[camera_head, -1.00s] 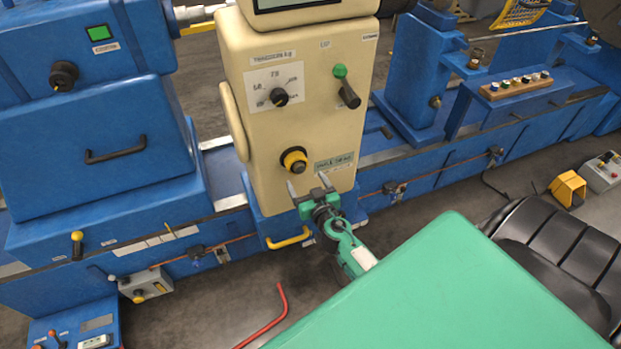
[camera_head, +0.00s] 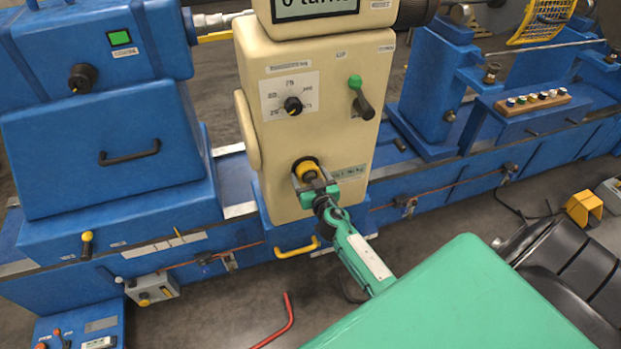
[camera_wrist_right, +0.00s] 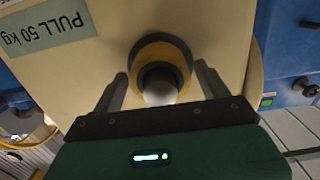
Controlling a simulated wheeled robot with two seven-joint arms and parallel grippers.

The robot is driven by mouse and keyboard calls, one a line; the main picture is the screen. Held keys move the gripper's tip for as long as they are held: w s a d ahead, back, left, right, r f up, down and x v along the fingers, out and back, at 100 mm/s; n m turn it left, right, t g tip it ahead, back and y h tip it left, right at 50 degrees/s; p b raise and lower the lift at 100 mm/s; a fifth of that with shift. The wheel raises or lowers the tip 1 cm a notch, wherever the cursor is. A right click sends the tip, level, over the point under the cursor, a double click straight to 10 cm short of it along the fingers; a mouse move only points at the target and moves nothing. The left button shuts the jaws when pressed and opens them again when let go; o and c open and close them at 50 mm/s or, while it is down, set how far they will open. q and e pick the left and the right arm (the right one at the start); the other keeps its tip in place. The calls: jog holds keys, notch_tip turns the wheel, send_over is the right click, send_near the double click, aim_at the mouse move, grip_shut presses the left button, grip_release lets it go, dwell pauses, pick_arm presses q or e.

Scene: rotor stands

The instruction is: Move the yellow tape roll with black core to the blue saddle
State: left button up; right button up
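The yellow tape roll with black core (camera_head: 307,169) is on the front of a cream machine housing (camera_head: 330,130). My right gripper (camera_head: 313,180) is in front of it, its two fingers apart on either side. In the right wrist view the roll (camera_wrist_right: 160,52) lies between the open fingers (camera_wrist_right: 161,72), with narrow gaps visible; a pale rounded end covers part of its core. Several blue parts sit along the machine bed; a blue block (camera_head: 432,90) stands right of the housing. I cannot tell which is the blue saddle. My left gripper is out of view.
A yellow handle (camera_head: 297,248) and a red bent bar (camera_head: 287,320) are below. A small peg rack (camera_head: 532,103) is at right.

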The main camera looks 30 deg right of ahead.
jog(key=c, duration=0.7)
jog(key=shift+r, duration=0.15)
jog(key=shift+s, duration=0.1)
jog(key=shift+v, duration=4.3)
